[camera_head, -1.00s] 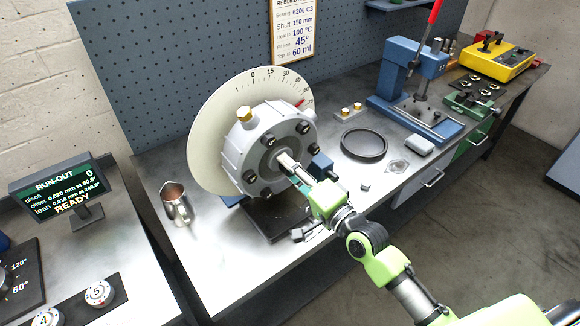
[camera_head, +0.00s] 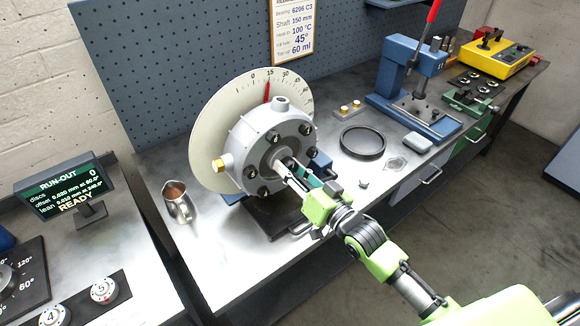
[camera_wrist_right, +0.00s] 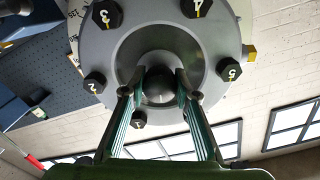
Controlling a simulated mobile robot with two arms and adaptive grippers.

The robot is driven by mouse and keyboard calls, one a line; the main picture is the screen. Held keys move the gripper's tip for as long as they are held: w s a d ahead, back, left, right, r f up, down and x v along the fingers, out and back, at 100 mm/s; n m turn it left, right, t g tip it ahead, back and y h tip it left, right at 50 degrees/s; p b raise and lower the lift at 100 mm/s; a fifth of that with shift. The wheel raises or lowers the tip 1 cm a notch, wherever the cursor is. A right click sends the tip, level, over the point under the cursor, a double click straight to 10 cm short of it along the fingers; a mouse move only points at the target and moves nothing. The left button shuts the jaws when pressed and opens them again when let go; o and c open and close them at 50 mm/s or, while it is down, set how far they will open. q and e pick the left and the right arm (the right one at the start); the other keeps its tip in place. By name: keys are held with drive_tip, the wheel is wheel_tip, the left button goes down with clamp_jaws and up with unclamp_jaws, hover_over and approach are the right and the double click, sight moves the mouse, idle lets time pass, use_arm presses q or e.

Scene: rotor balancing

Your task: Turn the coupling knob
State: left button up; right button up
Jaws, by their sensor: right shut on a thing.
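The grey round rotor housing (camera_head: 250,145) stands on the bench in front of a pale dial disc (camera_head: 207,130). Its face carries several dark bolts, numbered in the right wrist view. A brass plug (camera_head: 218,165) points left and a grey port (camera_head: 281,103) points up. A red pointer (camera_head: 267,91) stands near 15 on the dial. The coupling knob (camera_wrist_right: 160,88) is at the centre of the housing face, dark and rounded in the right wrist view. My right gripper (camera_wrist_right: 161,82) is shut on it from both sides. The fingers hide much of it in the head view. My left gripper is not in view.
A metal jug (camera_head: 178,205) stands left of the rotor. A black round tray (camera_head: 362,142) and a blue press (camera_head: 410,80) are to the right. A run-out display (camera_head: 65,187) reads READY at the left. The bench front left of my right arm is clear.

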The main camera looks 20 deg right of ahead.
drive_tip(key=shift+f+n, duration=0.1)
drive_tip(key=shift+n, duration=1)
drive_tip(key=o, duration=1.1)
drive_tip(key=v, duration=1.2)
